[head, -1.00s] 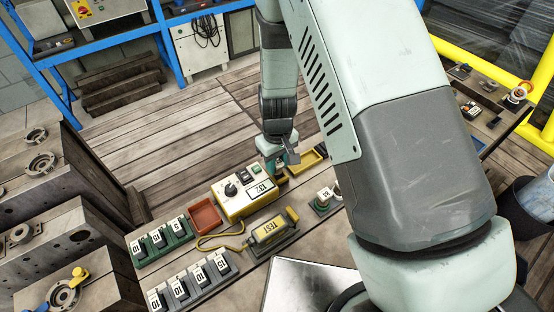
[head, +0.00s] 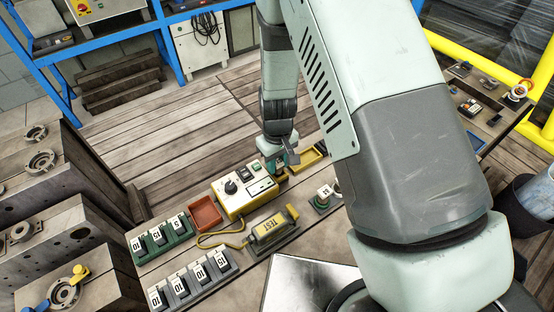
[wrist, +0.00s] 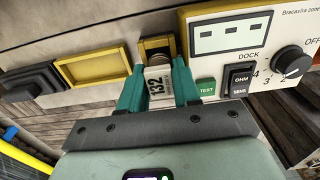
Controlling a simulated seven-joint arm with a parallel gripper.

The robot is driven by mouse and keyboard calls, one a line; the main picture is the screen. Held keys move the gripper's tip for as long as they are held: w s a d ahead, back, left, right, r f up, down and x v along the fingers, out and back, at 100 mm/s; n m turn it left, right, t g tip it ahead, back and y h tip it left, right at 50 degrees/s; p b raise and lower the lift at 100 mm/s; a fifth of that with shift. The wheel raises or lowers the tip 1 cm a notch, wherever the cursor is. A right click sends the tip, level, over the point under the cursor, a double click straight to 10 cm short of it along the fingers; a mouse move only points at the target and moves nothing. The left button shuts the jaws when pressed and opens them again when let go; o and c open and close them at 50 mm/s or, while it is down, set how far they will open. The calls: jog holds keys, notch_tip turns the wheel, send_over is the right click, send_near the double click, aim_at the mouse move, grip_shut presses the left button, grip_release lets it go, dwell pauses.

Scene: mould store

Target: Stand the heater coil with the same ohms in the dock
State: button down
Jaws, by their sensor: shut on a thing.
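My gripper (wrist: 158,88) is shut on a heater coil with a white label reading 132 (wrist: 158,84). In the head view my gripper (head: 283,168) is at the right end of the cream and yellow meter box (head: 234,206). In the wrist view a brass-yellow dock frame (wrist: 156,44) is just beyond the coil, beside the box panel marked DOCK. I cannot tell whether the coil touches the dock. The box display (wrist: 232,34) shows dashes. My fingers hide the coil's sides.
An empty yellow tray (wrist: 92,70) is left of the dock in the wrist view.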

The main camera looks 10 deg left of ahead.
jog(key=c, duration=0.7)
grip_release()
jog(key=shift+s+a, duration=0.1)
jog(key=shift+s+a, duration=0.1)
jog(key=c, duration=0.3)
jog(key=shift+o, duration=0.3)
